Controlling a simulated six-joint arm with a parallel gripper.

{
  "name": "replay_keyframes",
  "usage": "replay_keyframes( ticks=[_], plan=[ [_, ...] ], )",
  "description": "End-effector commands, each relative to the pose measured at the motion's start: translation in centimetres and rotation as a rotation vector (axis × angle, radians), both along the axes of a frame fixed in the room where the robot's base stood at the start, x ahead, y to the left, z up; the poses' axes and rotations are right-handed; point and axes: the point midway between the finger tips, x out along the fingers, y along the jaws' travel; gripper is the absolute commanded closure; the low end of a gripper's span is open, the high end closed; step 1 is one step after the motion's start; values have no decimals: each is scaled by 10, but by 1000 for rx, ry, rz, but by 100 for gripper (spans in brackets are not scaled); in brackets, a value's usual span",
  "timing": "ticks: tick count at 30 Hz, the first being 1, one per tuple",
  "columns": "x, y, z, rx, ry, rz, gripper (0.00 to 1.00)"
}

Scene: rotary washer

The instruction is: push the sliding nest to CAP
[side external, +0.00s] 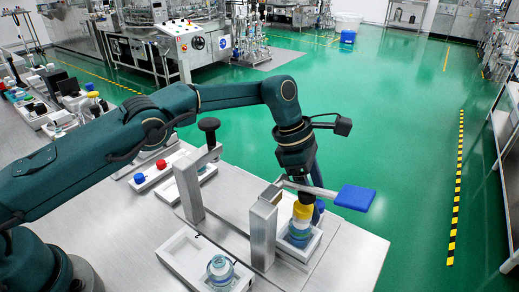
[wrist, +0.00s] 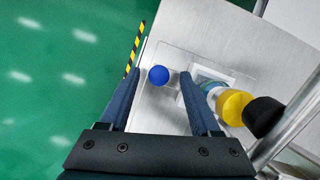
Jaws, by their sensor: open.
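The sliding nest appears to be the white open-topped holder (side external: 313,246) at the right of the station; it also shows in the wrist view (wrist: 222,72). A clear bottle with blue liquid (side external: 297,240) stands in it, under a yellow cylinder (side external: 303,211). A round blue knob (wrist: 158,75) lies beside the nest; in the side view it (side external: 319,205) is partly hidden behind the yellow cylinder. My gripper (wrist: 158,73) is open, its fingers on either side of the knob in the wrist view; contact cannot be told. No CAP marking is readable.
A second post (side external: 189,188) carries a black knob. A white tray (side external: 180,257) holds another bottle (side external: 220,268). The table's right edge is close.

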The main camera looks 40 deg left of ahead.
Motion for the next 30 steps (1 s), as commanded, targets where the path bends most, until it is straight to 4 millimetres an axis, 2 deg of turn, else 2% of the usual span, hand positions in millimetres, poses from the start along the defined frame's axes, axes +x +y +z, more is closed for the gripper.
replay_keyframes(
  ticks=[10,23,26,30],
  plan=[
    [-4,15,38,-1,-3,0,36],
    [-3,19,46,-3,-8,5,36],
    [3,22,70,-15,-58,15,36],
    [2,36,121,-25,-137,43,36]
  ],
)
